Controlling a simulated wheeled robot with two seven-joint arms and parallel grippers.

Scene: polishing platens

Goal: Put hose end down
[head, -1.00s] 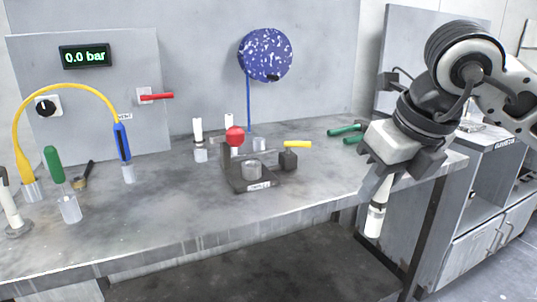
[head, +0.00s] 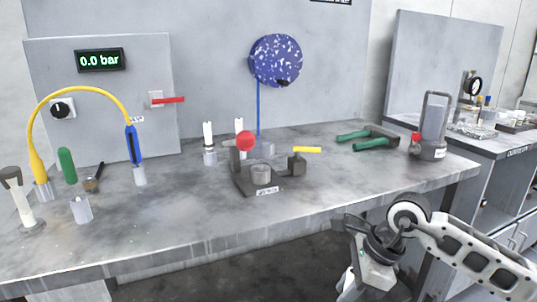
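A yellow hose (head: 83,89) arches over the left of the bench. Its yellow end (head: 37,165) stands in a clear holder (head: 43,190). Its blue end (head: 132,145) stands upright in another clear holder (head: 140,176). My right gripper (head: 347,284) is low in front of the bench's front edge, pointing down, apart from the hose. A white cylindrical piece (head: 345,281) shows at its fingers, partly hidden by the gripper. My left gripper is not in view.
A dark fixture with a red knob (head: 245,141) stands mid-bench. The bench front (head: 190,215) is clear.

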